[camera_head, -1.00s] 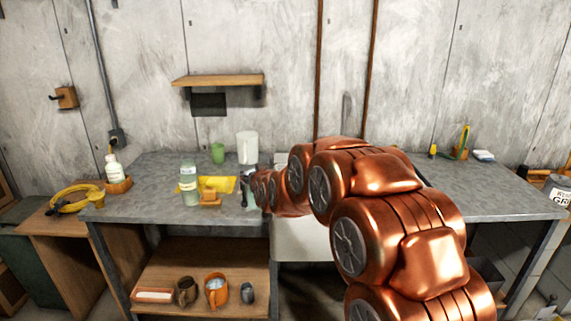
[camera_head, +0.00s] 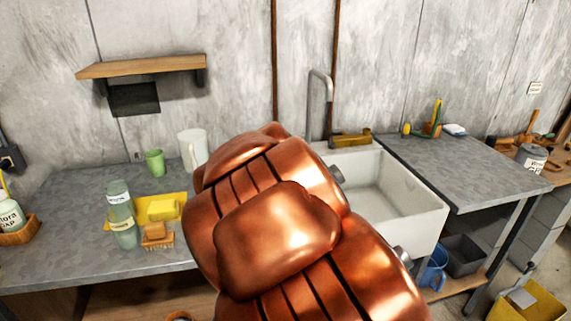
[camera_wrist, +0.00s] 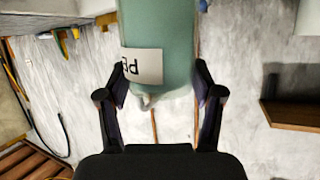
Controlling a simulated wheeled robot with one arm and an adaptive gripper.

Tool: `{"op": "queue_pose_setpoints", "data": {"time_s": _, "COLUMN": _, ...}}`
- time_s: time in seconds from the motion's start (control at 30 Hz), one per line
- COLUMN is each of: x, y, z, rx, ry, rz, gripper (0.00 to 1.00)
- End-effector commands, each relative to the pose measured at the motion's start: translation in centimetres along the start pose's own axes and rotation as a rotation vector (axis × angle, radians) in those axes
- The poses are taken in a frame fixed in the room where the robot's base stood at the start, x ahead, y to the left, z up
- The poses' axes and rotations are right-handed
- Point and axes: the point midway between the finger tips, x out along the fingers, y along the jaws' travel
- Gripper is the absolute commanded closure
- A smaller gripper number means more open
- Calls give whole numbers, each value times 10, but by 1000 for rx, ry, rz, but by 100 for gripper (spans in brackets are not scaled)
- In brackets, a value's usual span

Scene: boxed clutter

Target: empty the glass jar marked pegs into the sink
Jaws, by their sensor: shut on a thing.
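A pale green glass jar (camera_wrist: 160,45) is between the fingers of my gripper (camera_wrist: 160,105) in the wrist view, and the fingers are shut on it. Its white label (camera_wrist: 142,66) shows the start of a word, like "PE", upside down in the picture. The far end of the jar is cut off by the top edge, and its contents cannot be made out. The white sink (camera_head: 385,195) stands in the head view, right of my copper arm, with its basin looking empty. My gripper and the jar are hidden behind the arm there.
A tall grey tap (camera_head: 318,95) rises behind the sink. The right counter (camera_head: 460,172) is mostly clear.

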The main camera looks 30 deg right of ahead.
Motion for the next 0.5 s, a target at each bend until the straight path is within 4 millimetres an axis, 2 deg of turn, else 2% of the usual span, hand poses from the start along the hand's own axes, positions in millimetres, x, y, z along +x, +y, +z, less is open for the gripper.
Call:
{"op": "queue_pose_setpoints", "data": {"time_s": 0.37, "x": -3, "y": -5, "z": 0, "rx": -6, "ry": 3, "rz": -4, "gripper": 69}}
{"op": "queue_pose_setpoints", "data": {"time_s": 0.5, "x": 1, "y": -4, "z": 8, "rx": 4, "ry": -11, "rz": -5, "gripper": 69}}
